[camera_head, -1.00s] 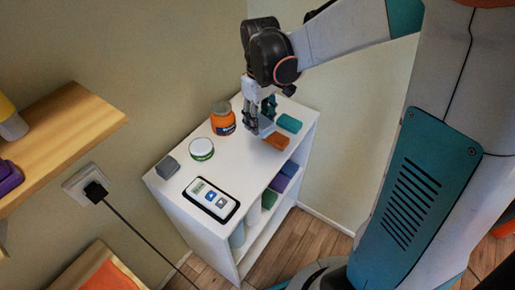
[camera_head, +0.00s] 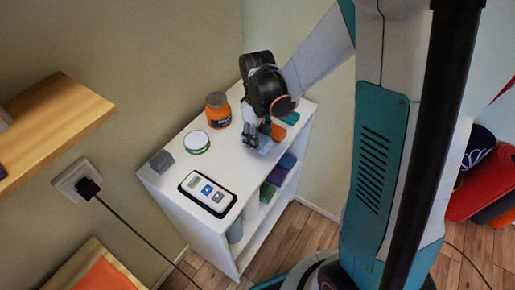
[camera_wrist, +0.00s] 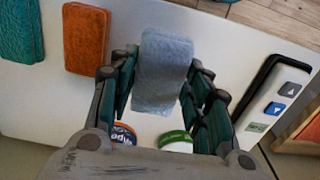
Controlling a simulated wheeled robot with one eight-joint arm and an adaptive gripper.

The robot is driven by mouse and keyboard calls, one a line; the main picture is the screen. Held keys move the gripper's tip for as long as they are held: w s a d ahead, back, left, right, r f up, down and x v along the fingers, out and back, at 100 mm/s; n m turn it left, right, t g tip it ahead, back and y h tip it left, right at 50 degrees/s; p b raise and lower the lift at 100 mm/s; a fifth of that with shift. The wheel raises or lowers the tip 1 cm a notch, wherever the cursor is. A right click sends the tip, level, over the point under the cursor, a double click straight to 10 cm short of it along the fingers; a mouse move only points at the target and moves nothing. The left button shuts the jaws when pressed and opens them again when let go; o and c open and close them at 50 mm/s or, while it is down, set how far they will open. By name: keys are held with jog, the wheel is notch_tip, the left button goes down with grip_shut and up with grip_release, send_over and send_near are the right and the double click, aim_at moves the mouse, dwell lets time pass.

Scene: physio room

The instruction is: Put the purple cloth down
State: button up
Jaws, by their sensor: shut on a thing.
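My gripper (camera_head: 257,136) is over the white cabinet top (camera_head: 225,165). It is shut on a folded blue-grey cloth (camera_wrist: 163,70), which sits between the fingers in the wrist view; it looks more blue-grey than purple. The held cloth (camera_head: 267,145) also shows small below the fingers in the head view. I cannot tell whether it touches the top. An orange folded cloth (camera_wrist: 86,38) and a teal one (camera_wrist: 22,30) lie in a row beside it. A purple-blue folded item (camera_head: 287,160) is on the shelf below.
On the top are an orange jar (camera_head: 218,110), a round green-rimmed tin (camera_head: 196,142), a grey block (camera_head: 161,161) and a black-edged device (camera_head: 208,193). Bare top lies between the gripper and the device. The wall socket (camera_head: 78,180) has a cable.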

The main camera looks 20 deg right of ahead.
aim_at(258, 154)
jog(key=shift+f+b, duration=0.7)
jog(key=shift+f, duration=1.65)
jog(key=shift+f, duration=0.2)
jog(key=o, duration=1)
jog(key=shift+c, duration=0.2)
jog(key=shift+r, duration=0.15)
